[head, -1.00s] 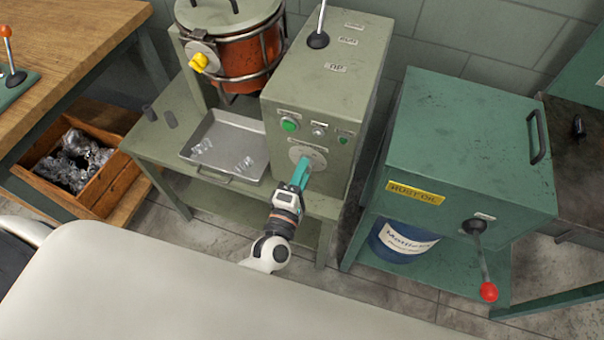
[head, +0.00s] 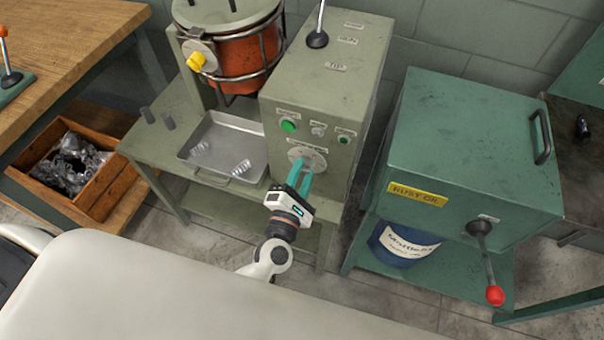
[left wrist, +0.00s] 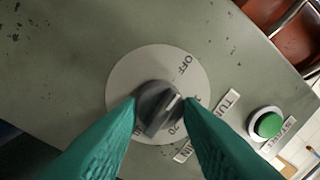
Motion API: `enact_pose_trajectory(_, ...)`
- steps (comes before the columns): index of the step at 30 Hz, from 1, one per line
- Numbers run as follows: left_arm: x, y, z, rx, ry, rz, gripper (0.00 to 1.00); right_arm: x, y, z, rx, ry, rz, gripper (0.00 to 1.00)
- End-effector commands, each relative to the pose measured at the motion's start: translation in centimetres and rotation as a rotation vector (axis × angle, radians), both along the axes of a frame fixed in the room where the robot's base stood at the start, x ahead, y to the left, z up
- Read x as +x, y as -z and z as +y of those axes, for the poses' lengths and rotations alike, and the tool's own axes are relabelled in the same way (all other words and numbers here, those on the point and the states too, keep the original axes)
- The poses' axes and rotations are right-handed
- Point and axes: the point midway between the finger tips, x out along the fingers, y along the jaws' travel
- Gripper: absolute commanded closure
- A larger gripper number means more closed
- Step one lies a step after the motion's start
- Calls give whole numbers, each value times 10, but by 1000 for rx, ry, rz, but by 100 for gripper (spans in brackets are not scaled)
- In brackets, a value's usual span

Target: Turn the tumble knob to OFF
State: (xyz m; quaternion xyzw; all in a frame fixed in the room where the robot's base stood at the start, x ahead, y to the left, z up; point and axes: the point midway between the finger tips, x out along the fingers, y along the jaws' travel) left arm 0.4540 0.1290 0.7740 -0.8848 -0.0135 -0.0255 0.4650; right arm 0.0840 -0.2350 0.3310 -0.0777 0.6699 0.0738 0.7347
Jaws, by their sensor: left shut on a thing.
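The dial plate also shows on the front of the grey-green control box in the head view (head: 296,153). My left gripper (head: 305,162) reaches up to the dial, its two teal fingers shut on the sides of the knob. In the left wrist view the fingertips (left wrist: 160,102) hide part of the dial's lower markings. My right gripper is out of view.
A green button (left wrist: 267,124) sits beside the dial. A metal tray (head: 188,152) with springs lies left of the control box (head: 318,90). The orange drum (head: 235,60) stands behind the tray. A green cabinet (head: 465,140) with a red-knobbed lever (head: 494,295) stands to the right.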

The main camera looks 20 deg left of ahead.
Motion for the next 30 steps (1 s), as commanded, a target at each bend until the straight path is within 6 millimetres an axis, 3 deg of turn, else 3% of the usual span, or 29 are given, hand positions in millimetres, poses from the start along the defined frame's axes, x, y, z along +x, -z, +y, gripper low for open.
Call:
enact_pose_trajectory(9, 0, 1, 0, -5, -1, 2, 90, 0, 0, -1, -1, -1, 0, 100)
enact_pose_trajectory(10, 0, 1, 0, -5, -1, 2, 66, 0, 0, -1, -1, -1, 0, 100)
enact_pose_trajectory(14, 0, 1, 0, -4, 0, 1, 46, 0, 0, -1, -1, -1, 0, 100)
enact_pose_trajectory(23, -2, 1, 0, -2, 0, 1, 46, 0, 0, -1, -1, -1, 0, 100)
enact_pose_trajectory(30, -35, 5, 0, -1, 2, 5, 46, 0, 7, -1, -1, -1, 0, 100)
